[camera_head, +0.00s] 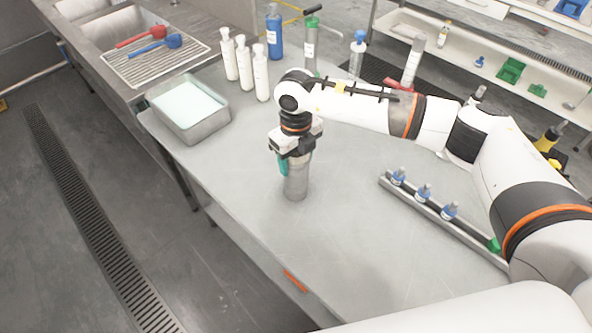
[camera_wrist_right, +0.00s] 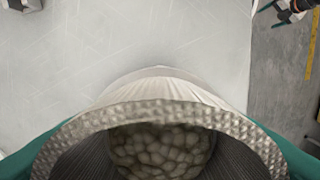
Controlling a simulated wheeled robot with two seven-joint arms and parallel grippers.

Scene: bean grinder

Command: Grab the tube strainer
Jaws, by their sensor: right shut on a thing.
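The tube strainer (camera_head: 296,184) is a grey metal cylinder, upright at the left part of the table. My right gripper (camera_head: 290,160) reaches down over it from above and is shut on its upper part, with a green finger showing at its side. In the right wrist view, the strainer's textured rim (camera_wrist_right: 160,108) lies between the green fingers. Its ribbed inner wall and a pebble-like patterned surface inside show there. Whether its base touches the table is hard to tell.
A grey tray (camera_head: 222,119) and several white bottles (camera_head: 261,75) stand behind on the table (camera_head: 345,240). The table's left edge is close to the strainer. The front middle is clear.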

